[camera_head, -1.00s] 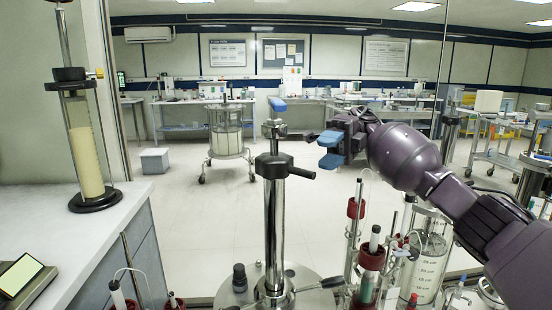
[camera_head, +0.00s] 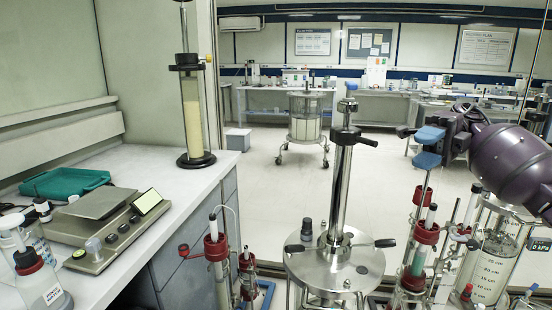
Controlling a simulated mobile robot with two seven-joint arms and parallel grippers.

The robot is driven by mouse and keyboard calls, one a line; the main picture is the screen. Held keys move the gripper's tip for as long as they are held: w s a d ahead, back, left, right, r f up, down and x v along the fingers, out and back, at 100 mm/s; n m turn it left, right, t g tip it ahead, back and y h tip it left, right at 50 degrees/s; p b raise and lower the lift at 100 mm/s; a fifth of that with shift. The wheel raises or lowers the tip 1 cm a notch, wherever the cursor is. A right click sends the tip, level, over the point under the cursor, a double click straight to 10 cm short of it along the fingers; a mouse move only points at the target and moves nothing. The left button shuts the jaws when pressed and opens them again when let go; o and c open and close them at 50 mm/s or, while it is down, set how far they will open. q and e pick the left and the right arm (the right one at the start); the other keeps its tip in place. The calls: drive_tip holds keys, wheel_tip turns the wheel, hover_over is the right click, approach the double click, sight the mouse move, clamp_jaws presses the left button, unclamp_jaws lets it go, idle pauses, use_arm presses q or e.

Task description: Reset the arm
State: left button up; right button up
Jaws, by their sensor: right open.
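My right arm is purple and comes in from the right edge. Its gripper (camera_head: 429,147) has two blue fingertips, one above the other with a gap between them. It is open and nothing shows between the fingers. It hangs above the red-capped glassware and to the right of the steel column (camera_head: 342,190), apart from it. My left gripper is not in view.
The steel column stands upright on a round steel lid (camera_head: 335,270) with side handles. A glass column (camera_head: 194,115) stands on the left bench (camera_head: 190,190), with a balance (camera_head: 95,225), a green tray (camera_head: 65,183) and bottles. Red-capped tubes (camera_head: 425,232) and a graduated vessel (camera_head: 494,255) stand right.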

drive_tip(key=w+a+f+m+t+y, duration=0.1)
drive_tip(key=a+f+m+t+y, duration=1.05)
drive_tip(key=f, duration=0.35)
wheel_tip(320, 180, down, 8)
drive_tip(key=s+d+m+t+h, duration=0.1)
drive_tip(key=d+m+t+h, duration=0.1)
drive_tip(key=m+t+h, duration=0.95)
drive_tip(key=s+d+f+m+g+h, duration=0.2)
drive_tip(key=s+d+f+m+h, duration=0.2)
drive_tip(key=s+f+m+h, duration=0.5)
drive_tip(key=s+d+f+m+g+h, duration=0.1)
drive_tip(key=s+d+f+m+h, duration=0.35)
drive_tip(key=s+f+m, duration=0.5)
drive_tip(key=s+d+f+m+g, duration=0.1)
drive_tip(key=s+f+g, duration=0.2)
drive_tip(key=s+g, duration=1.3)
drive_tip(key=shift+w+a+f+n+t+y+p, duration=0.25)
drive_tip(key=shift+f+t, duration=0.65)
drive_tip(key=shift+t, duration=1.75)
drive_tip(key=shift+w+d+f+n+t+h+p, duration=0.1)
drive_tip(key=shift+w+f+t+p, duration=0.6)
drive_tip(key=shift+t, duration=1.9)
drive_tip(key=shift+w+a+f+n+t+y+b, duration=0.15)
drive_tip(key=shift+f+t, duration=1)
drive_tip(key=shift+t, duration=1.5)
drive_tip(key=shift+d, duration=0.1)
